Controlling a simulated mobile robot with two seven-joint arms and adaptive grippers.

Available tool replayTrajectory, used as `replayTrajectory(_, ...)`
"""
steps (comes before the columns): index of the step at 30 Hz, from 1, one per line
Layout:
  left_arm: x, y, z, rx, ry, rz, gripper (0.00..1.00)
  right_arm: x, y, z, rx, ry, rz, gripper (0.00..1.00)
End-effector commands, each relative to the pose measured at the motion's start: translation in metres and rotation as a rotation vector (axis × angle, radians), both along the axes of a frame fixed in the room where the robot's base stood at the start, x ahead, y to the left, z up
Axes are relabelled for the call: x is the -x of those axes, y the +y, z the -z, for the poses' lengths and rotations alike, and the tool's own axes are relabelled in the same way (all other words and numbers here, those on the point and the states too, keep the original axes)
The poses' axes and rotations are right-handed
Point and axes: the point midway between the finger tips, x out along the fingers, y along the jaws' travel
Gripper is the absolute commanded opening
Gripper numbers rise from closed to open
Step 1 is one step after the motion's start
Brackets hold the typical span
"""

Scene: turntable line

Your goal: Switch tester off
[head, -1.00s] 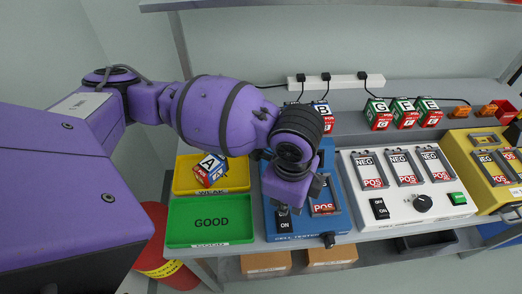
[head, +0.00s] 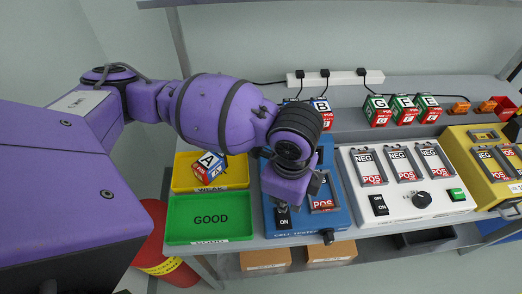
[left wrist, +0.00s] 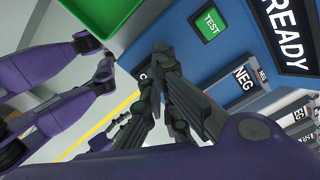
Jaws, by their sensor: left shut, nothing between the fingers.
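The blue cell tester (head: 338,215) stands on the bench, partly covered by my left arm. Its black OFF/ON switch (head: 283,219) sits at its front left. My left gripper (head: 283,204) points down just above or at that switch; I cannot tell whether it touches. In the left wrist view my fingers (left wrist: 161,50) are together and empty, over the tester's blue face, and hide the switch. That view also shows the green TEST button (left wrist: 209,24) and a display reading READY (left wrist: 289,35). The tester's slot (head: 323,200) shows a POS label. My right gripper is not seen.
A green GOOD tray (head: 180,222) and a yellow WEAK tray (head: 184,176) holding a blue-and-red A cell (head: 210,166) lie left of the tester. A white three-slot unit (head: 404,208) stands close on the right. Several cells stand behind.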

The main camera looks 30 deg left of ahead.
Motion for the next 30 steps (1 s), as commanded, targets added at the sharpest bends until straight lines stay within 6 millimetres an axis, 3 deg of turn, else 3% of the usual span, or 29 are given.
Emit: replayTrajectory(30, -0.001, 0.0, 0.015, 0.0, -0.003, 0.001, 0.0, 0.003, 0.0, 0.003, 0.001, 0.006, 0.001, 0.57)
